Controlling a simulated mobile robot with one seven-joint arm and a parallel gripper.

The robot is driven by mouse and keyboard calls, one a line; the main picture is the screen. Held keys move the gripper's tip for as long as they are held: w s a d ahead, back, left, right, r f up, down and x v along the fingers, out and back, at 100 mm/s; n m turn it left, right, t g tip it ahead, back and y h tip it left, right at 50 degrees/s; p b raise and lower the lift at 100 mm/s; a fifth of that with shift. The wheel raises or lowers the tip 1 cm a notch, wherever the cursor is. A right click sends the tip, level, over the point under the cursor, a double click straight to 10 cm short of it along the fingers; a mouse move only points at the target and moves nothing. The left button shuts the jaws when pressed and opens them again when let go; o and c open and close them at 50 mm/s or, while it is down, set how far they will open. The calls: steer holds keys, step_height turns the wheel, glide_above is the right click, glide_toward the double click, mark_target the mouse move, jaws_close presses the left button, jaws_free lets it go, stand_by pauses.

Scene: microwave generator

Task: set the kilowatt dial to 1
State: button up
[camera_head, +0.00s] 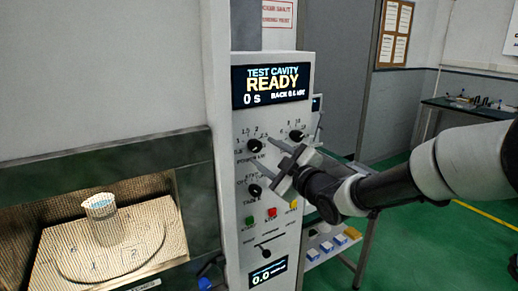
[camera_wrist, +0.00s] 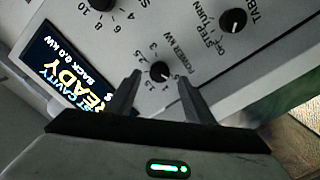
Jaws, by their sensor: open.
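The kilowatt dial is a round black knob (camera_head: 254,146) marked "POWER kW" on the tall grey control panel (camera_head: 240,215). In the wrist view the dial (camera_wrist: 160,71) sits between and just beyond my two fingertips, ringed by printed numbers. A pale pointer mark shows on the knob, but I cannot tell exactly which number it points to. My gripper (camera_wrist: 159,80) is open, with one finger on each side of the dial. In the head view my gripper (camera_head: 281,162) is in front of the panel, just right of and below the dial. Contact is not clear.
A second knob (camera_head: 296,135) is at upper right, and another (camera_head: 254,190) below the kilowatt dial. Coloured buttons (camera_head: 271,213) and a slider (camera_head: 266,243) sit lower. The upper display (camera_head: 271,86) reads READY. A beaker (camera_head: 101,220) stands in the open cavity at left.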

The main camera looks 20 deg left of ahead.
mark_target(258, 148)
steer(key=x, duration=0.5)
steer(key=c, duration=1)
